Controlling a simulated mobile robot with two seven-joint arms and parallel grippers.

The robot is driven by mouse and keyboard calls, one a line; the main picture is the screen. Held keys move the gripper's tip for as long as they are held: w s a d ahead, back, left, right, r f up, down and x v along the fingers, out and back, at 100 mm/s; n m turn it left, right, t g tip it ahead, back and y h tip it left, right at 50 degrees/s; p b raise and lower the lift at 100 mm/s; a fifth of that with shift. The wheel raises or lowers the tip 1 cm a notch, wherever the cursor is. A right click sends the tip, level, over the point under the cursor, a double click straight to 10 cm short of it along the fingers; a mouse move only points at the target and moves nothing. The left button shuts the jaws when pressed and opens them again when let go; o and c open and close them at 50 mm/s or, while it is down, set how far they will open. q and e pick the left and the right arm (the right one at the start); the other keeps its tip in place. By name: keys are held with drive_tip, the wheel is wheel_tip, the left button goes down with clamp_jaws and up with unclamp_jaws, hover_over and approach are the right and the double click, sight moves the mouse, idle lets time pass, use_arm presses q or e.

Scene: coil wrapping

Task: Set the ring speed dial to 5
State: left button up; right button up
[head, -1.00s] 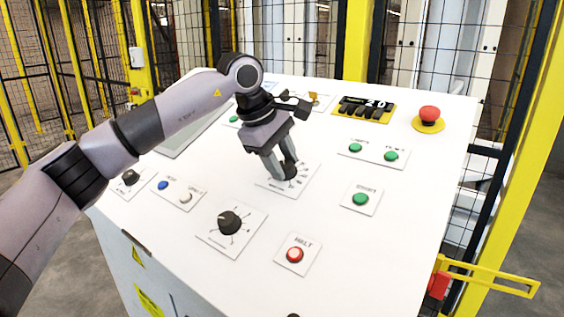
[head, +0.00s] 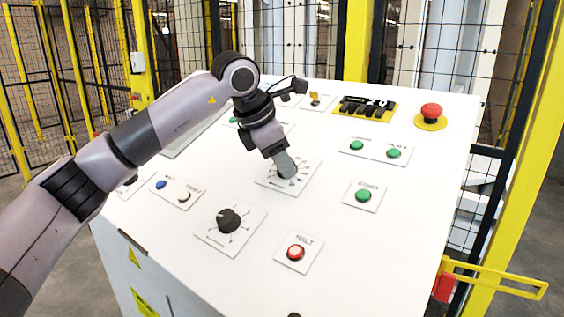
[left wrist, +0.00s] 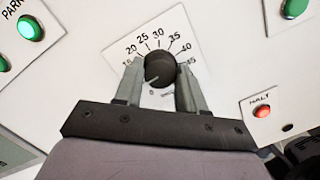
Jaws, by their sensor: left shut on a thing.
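A black round dial (left wrist: 160,68) sits on a white scale plate (left wrist: 185,30) in the left wrist view, with numbers from about 15 to 45 legible around it. A pale pointer line on its face slants towards the lower left. My left gripper (left wrist: 157,85) is shut on this dial, one finger on each side. In the head view, my left gripper (head: 286,168) stands over the same plate (head: 306,177) at the middle of the panel, and its fingers hide most of the dial. The plate's name is too small to read.
A second black dial (head: 228,220) is nearer the front. Fencing stands behind.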

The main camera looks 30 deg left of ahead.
use_arm(q)
drive_tip(key=shift+n, duration=1.1)
drive_tip(key=o, duration=1.1)
drive_tip(key=shift+c, duration=0.2)
drive_tip(key=d+b+v, duration=0.1)
drive_tip(key=v, duration=0.6)
drive_tip(key=shift+s+a, duration=0.15)
drive_tip(key=shift+a, duration=0.2)
